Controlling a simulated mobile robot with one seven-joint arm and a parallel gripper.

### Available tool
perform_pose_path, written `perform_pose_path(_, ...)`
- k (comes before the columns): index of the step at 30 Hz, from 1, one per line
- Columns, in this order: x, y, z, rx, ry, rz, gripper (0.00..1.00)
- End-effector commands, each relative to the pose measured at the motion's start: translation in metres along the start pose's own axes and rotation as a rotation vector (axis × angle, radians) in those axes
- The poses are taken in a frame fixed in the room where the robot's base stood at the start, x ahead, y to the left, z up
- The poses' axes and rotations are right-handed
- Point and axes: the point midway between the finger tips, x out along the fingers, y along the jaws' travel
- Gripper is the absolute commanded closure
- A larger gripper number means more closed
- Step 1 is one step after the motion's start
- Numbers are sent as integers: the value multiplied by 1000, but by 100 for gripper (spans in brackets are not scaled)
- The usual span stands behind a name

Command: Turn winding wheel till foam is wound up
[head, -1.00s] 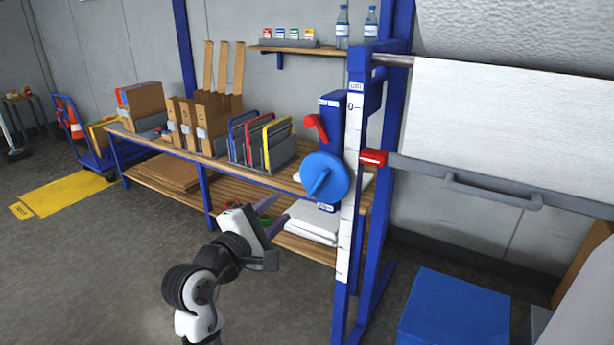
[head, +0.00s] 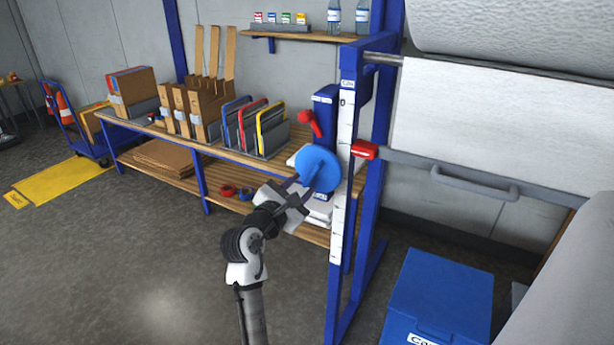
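The winding wheel (head: 322,163) is a round blue disc with a raised grip bar across its face, on the side of the blue upright. My gripper (head: 303,187) is just in front of its lower left part. The fingers look spread and reach toward the grip bar; I cannot tell whether they touch it. The white foam sheet (head: 480,120) hangs at the right from a metal rod. A grey bar with a handle (head: 475,182) runs along its lower edge, with a red block (head: 364,149) at the bar's left end.
A white scale strip (head: 342,190) with marks runs down the blue post. A red lever (head: 309,122) is above the wheel. A wooden bench (head: 160,145) with boxes and coloured folders stands behind my arm. A blue bin (head: 440,300) is at the lower right. Open floor lies left.

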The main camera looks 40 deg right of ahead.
Motion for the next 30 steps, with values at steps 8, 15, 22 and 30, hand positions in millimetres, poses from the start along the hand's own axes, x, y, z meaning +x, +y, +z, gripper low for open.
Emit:
perform_pose_path(8,32,0,1,0,0,0,66)
perform_pose_path(15,36,0,0,1,0,0,66)
perform_pose_path(22,35,0,0,1,0,0,83)
perform_pose_path(30,35,0,0,1,1,0,100)
